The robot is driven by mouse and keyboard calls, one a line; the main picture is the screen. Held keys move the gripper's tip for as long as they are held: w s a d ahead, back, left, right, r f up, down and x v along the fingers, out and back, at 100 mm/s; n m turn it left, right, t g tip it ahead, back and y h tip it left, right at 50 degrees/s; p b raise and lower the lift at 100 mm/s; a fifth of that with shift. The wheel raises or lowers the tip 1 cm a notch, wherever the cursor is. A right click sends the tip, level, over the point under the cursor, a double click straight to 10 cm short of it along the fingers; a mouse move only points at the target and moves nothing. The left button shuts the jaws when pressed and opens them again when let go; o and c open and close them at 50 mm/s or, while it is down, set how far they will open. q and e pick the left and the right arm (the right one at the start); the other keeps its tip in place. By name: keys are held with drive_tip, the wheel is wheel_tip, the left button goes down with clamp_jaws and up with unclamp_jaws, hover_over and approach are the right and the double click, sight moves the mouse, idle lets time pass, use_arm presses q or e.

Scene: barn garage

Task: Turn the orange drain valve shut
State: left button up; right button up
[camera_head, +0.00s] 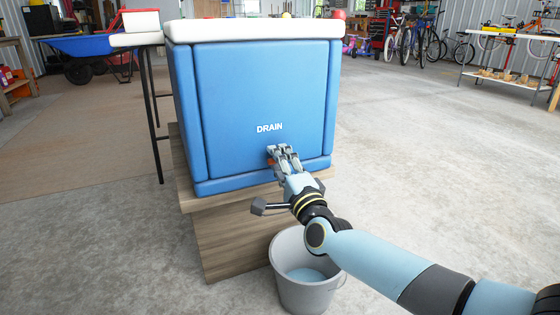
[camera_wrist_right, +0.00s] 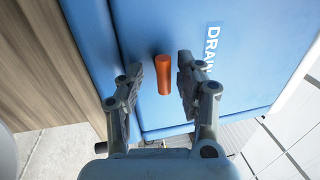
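The orange drain valve (camera_wrist_right: 163,75) is a short orange handle on the blue face of the cooler (camera_head: 255,85), below the word DRAIN. In the right wrist view it stands between the two fingers of my right gripper (camera_wrist_right: 160,88), with a gap on each side. The fingers are open and do not touch it. In the head view my right gripper (camera_head: 283,154) is at the lower part of the cooler's face and hides most of the valve. My left gripper is not in view.
The cooler has a white lid (camera_head: 250,28) and stands on a wooden block (camera_head: 235,235). A grey bucket (camera_head: 307,290) with liquid in it stands on the floor below my right arm. A blue wheelbarrow (camera_head: 85,45) is behind at left.

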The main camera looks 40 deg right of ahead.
drive_tip(key=v, duration=1.2)
drive_tip(key=shift+d, duration=0.1)
